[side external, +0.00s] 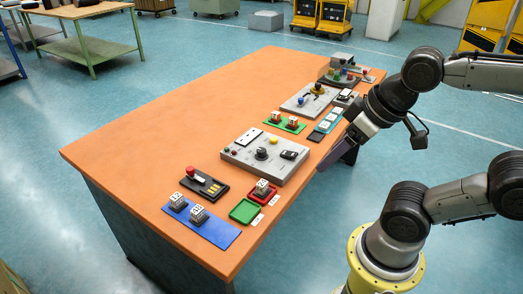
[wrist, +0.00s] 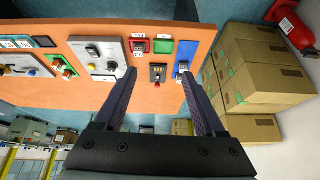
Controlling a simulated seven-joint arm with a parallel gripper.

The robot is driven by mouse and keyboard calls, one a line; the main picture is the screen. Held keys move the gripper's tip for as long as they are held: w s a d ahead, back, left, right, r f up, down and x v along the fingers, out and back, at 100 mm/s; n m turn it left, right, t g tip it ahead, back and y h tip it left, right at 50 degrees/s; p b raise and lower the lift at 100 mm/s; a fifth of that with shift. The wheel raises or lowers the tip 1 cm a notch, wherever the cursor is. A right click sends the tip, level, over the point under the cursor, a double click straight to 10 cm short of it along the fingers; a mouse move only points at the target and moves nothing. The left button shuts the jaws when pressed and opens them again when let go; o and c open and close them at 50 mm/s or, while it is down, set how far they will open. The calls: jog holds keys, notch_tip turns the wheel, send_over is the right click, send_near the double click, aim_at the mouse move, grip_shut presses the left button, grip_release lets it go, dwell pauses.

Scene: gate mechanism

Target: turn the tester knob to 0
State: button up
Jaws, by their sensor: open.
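A grey panel (side external: 238,157) lies on the orange table. It carries a round black knob (side external: 262,153), which I take as the tester knob, plus a yellow button and a black switch. The panel (wrist: 103,45) and its knob (wrist: 112,66) also show in the wrist view, left of my fingers. The knob's markings are too small to read. My gripper (wrist: 157,76) is open, with nothing between its fingers. In the side view my gripper (side external: 338,155) hangs by the table's right edge, right of the panel and apart from the knob.
A blue mat (side external: 222,235) with white-topped blocks, a green tray (side external: 245,211), a red tray (side external: 264,190) and a black board (side external: 207,185) lie nearer the front. Another grey panel (side external: 297,104) with a lever lies farther back. The table's left side (side external: 150,145) is clear.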

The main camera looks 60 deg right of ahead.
jog(key=w+r+m, duration=0.6)
jog(key=w+r, duration=0.1)
jog(key=m+g, duration=0.6)
jog(key=m, duration=0.4)
send_over(262, 150)
notch_tip(262, 150, down, 17)
notch_tip(262, 150, down, 13)
jog(key=shift+w+f, duration=0.1)
grip_shut()
